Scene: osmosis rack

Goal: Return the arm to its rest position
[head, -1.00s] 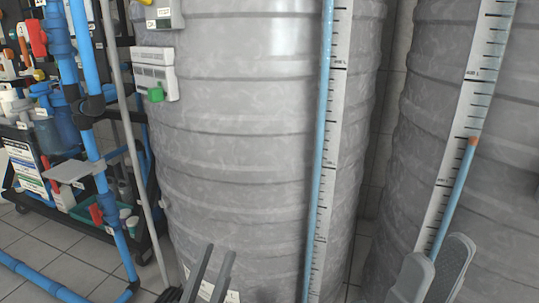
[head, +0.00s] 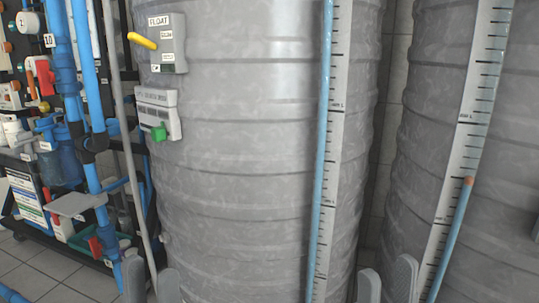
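My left gripper (head: 151,286) shows only its grey finger ends at the bottom edge, left of the middle. The fingers point up and stand apart with nothing between them. My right gripper (head: 387,284) shows its two grey fingers at the bottom edge, right of the middle. They also stand apart and empty. The rest of both arms is out of view.
A large grey tank (head: 240,170) fills the middle, with a float box (head: 167,50) and a second box (head: 158,113). Another tank (head: 425,130) stands at right. Both carry scales with blue tubes. A rack (head: 75,215) with blue pipes stands at left.

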